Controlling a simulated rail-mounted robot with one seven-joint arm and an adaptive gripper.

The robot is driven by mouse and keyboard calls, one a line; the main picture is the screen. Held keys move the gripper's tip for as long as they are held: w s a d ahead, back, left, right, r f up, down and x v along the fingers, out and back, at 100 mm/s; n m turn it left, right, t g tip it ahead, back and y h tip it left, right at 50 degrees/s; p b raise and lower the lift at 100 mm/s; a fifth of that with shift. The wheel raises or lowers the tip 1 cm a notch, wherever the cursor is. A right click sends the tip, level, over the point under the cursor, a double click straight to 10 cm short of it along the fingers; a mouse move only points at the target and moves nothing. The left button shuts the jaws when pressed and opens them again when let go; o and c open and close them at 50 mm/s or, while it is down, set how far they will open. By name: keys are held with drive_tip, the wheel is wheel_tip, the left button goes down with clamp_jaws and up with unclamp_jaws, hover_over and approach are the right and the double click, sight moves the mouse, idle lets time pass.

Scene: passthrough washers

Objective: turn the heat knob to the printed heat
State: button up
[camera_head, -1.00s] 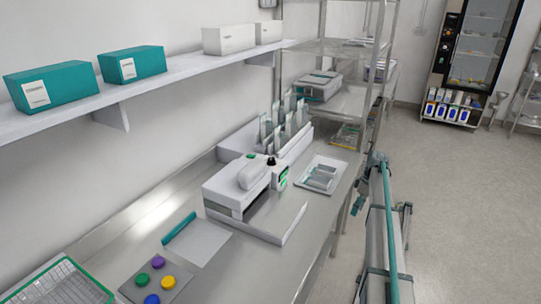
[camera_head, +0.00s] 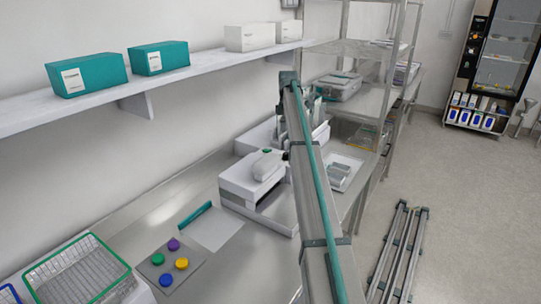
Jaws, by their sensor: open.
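The white sealing machine (camera_head: 243,182) stands on the steel counter, with a rounded white top part and a green button on it. Its dark heat knob (camera_head: 285,155) shows only as a small dark spot at the machine's right, beside the edge of my arm. My arm crosses in front of the machine's right end and hides the green-lit display there. The printed heat cannot be read in this view. My gripper is not in view; only a long link of my arm shows, rising from the bottom edge to above the machine.
Behind the machine is a rack of upright pouches (camera_head: 308,108). A tray with grey packs (camera_head: 340,175) lies to the right. A pad with coloured discs (camera_head: 157,275) and a wire basket (camera_head: 78,272) are front left. A shelf with boxes (camera_head: 87,75) runs above the counter.

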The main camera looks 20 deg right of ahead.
sight(287, 154)
wheel_tip(287, 154, down, 11)
drive_tip(key=p, duration=0.3)
drive_tip(key=shift+d+r+p, duration=0.1)
drive_tip(key=shift+r+p, duration=0.05)
drive_tip(key=shift+p, duration=0.2)
drive_tip(key=c, duration=1.2)
